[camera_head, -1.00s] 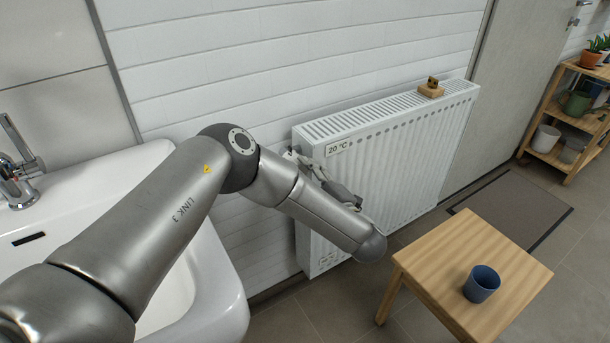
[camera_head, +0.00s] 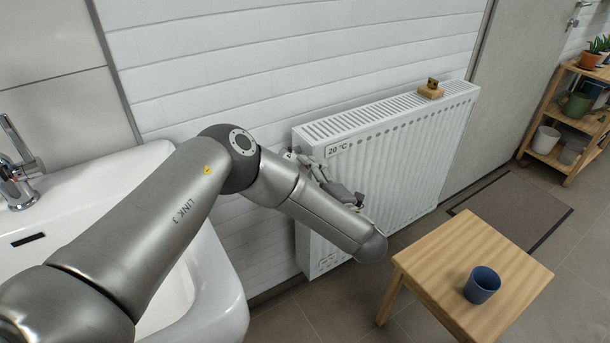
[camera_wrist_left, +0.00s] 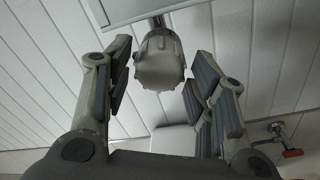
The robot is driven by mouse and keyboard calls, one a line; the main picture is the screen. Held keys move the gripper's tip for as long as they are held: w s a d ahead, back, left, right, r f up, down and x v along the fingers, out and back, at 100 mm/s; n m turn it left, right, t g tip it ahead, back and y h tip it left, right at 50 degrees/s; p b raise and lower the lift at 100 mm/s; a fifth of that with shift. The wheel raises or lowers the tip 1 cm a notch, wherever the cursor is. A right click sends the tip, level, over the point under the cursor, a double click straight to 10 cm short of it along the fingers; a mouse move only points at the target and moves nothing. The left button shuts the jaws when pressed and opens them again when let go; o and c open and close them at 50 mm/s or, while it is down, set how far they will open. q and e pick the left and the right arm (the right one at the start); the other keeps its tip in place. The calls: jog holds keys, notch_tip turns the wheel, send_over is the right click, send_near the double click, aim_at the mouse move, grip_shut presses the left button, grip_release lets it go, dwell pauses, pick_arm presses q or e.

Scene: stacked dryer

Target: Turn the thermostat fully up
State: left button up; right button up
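The thermostat knob (camera_wrist_left: 160,60) is a pale ribbed cylinder on a short metal pipe in the left wrist view. It hangs between and beyond the two finger pads of my left gripper (camera_wrist_left: 163,95), with a visible gap on each side. The left gripper is open and empty. In the head view the left gripper (camera_head: 297,156) is at the near left end of the white radiator (camera_head: 400,165), partly hidden behind my arm. The knob cannot be made out there. My right gripper is not in view.
A white sink (camera_head: 215,265) stands at the left, close under my left arm. A wooden stool (camera_head: 440,265) with a blue cup (camera_head: 482,285) stands at the right. A small wooden object (camera_head: 431,91) sits on the radiator top. A red-handled valve (camera_wrist_left: 290,153) shows in the wrist view.

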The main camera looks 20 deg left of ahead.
pick_arm(q)
jog(key=shift+o, duration=0.3)
jog(key=shift+d, duration=0.15)
jog(key=v, duration=0.7)
jog(key=shift+s, duration=0.2)
dwell(0.3)
